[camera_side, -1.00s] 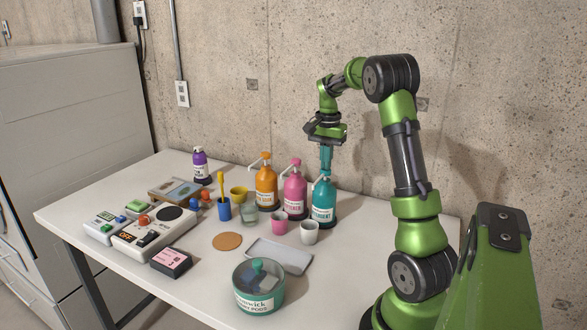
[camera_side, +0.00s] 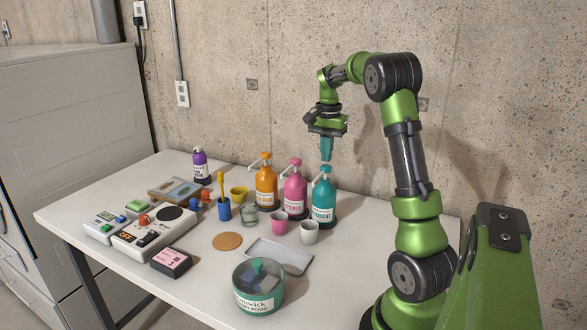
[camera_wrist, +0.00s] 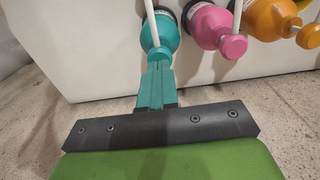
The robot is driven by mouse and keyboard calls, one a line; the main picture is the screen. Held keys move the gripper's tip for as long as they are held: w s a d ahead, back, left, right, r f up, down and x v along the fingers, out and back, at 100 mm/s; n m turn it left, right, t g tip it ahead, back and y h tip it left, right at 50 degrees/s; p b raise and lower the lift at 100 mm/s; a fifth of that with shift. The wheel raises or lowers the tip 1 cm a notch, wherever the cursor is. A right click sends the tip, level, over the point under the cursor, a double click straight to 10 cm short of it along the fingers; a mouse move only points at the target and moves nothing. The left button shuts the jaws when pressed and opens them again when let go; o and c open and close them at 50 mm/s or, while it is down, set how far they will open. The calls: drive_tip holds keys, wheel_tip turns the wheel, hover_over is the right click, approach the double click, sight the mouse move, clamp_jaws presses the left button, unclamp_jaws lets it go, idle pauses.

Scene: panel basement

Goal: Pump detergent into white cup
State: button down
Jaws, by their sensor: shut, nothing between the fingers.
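The teal detergent pump bottle (camera_side: 323,202) stands upright at the right end of a row of pump bottles. The white cup (camera_side: 310,233) stands in front of it; what is in the cup cannot be seen. My gripper (camera_side: 326,157) is shut and empty, pointing down just above the teal pump head (camera_side: 325,169), with a small gap. In the wrist view the teal fingers (camera_wrist: 160,68) lie together in front of the teal pump head (camera_wrist: 159,53), and the bottle (camera_wrist: 158,31) shows behind it. The white cup is not visible in the wrist view.
A pink bottle (camera_side: 294,195) and an orange bottle (camera_side: 266,187) stand left of the teal one. A pink cup (camera_side: 279,223) is beside the white cup. A grey tray (camera_side: 291,261) and a round teal-lidded container (camera_side: 257,295) lie toward the front. The wall is behind.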

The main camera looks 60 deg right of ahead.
drive_tip(key=shift+f, duration=1.5)
drive_tip(key=shift+r, duration=1.55)
drive_tip(key=shift+r, duration=3)
